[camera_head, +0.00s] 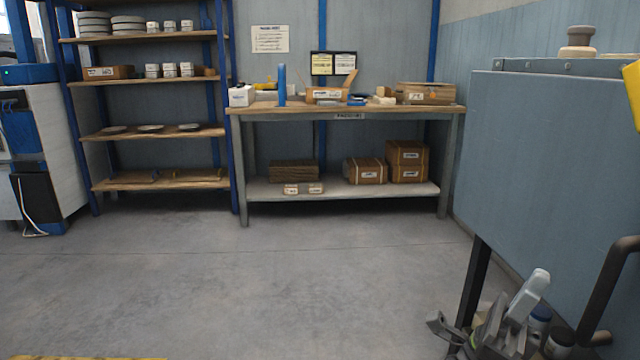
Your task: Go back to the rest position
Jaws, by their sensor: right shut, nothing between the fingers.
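My right gripper (452,332) shows at the bottom right, in front of a dark leg under a large blue-grey panel (560,160). It is shut and empty, and touches nothing that I can make out. Parts of my right wrist lie beside it and are cut off by the bottom edge. My left gripper is not in view.
The grey floor (250,280) ahead is clear. A workbench (345,110) with boxes and tools stands at the back. Blue-framed shelves (150,133) with plates stand at the back left, by a white and blue cabinet (62,130). A dark bent handle (600,290) is near my right arm.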

